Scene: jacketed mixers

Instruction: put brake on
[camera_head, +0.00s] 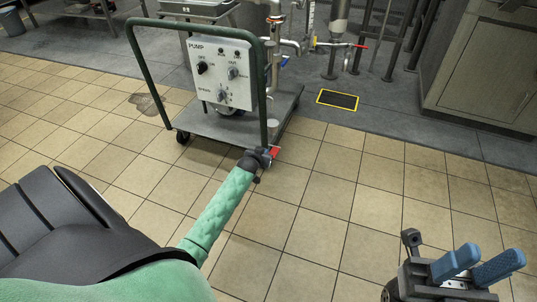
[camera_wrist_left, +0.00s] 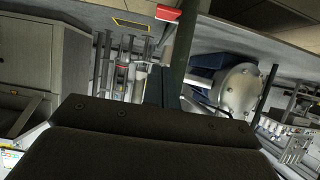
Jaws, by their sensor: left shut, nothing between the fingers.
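The pump cart (camera_head: 190,122) stands on the tiled floor, with a grey deck and a green tube handle. A small red piece, apparently the brake pedal (camera_head: 275,152), shows at the deck's near right corner, and a red piece (camera_wrist_left: 168,14) also shows at the top of the left wrist view. My left gripper (camera_head: 260,160) is shut and empty, low at this corner right beside the red piece. I cannot tell whether they touch. The gripper hides the wheel there. My right gripper (camera_head: 492,258) is open and empty at the lower right, far from the cart.
The cart's panel (camera_head: 223,72) reads PUMP and has several knobs. Pipes and valves (camera_head: 335,45) stand behind it. A yellow-edged floor plate (camera_head: 338,100) lies right of the cart, and a grey cabinet (camera_head: 480,70) stands further right. The tiles in front are clear.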

